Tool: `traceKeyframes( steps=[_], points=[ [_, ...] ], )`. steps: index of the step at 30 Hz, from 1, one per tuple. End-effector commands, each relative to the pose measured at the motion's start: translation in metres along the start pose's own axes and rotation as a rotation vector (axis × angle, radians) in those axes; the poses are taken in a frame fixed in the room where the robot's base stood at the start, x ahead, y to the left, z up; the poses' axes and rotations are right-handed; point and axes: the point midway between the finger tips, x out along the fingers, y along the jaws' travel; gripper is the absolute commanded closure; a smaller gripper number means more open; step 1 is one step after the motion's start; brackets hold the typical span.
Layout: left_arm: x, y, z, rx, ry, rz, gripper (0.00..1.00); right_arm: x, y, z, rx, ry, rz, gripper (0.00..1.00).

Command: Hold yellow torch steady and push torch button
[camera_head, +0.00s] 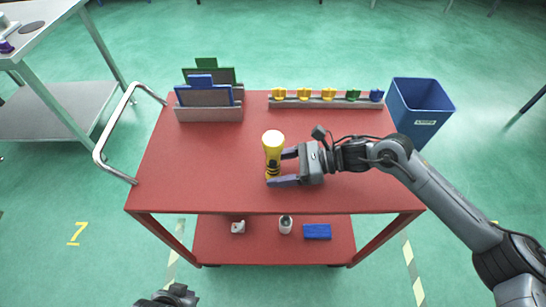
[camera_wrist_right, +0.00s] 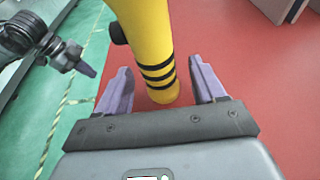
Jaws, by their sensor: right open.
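A yellow torch (camera_head: 273,145) with black bands stands upright on the red cart top (camera_head: 190,160). It also fills the upper middle of the right wrist view (camera_wrist_right: 148,40), where a black knob, perhaps its button (camera_wrist_right: 118,33), sticks out on its left side. My right gripper (camera_head: 285,167) comes in from the right, low by the torch. Its fingers are open, one on either side of the torch's lower end, with gaps showing in the wrist view (camera_wrist_right: 165,88). My left gripper (camera_head: 172,296) shows only partly at the bottom edge, away from the torch; its fingers are unclear.
A grey rack (camera_head: 322,103) with yellow, green and blue pieces stands along the back edge. Grey holders (camera_head: 208,114) with green and blue panels stand back left. A blue bin (camera_head: 420,105) is right of the cart. The cart top left of the torch is clear.

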Motion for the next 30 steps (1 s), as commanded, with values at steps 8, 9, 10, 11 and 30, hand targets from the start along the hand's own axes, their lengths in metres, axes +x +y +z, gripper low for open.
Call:
traceKeyframes(
  steps=[8,9,10,11,30],
  points=[
    [0.0011,0.0,0.0001,0.0,0.002,0.0,1.0,0.0027,-0.0001,0.0003,0.001,0.001,-0.001,0.31],
    [0.001,-0.0001,0.0001,0.001,0.002,-0.001,1.0,0.0026,-0.0001,0.0003,0.001,0.001,-0.001,0.31],
    [0.0009,-0.0003,0.0001,0.001,0.002,-0.001,1.0,0.0026,-0.0001,0.0003,0.001,0.001,-0.001,0.31],
    [0.0009,-0.0005,0.0002,0.002,0.002,-0.002,1.0,0.0026,0.0,0.0003,0.001,0.001,-0.001,0.31],
    [0.0009,-0.0027,0.0008,0.011,0.001,-0.009,1.0,0.0024,-0.0001,-0.0001,0.001,0.001,-0.001,0.8]
  ],
)
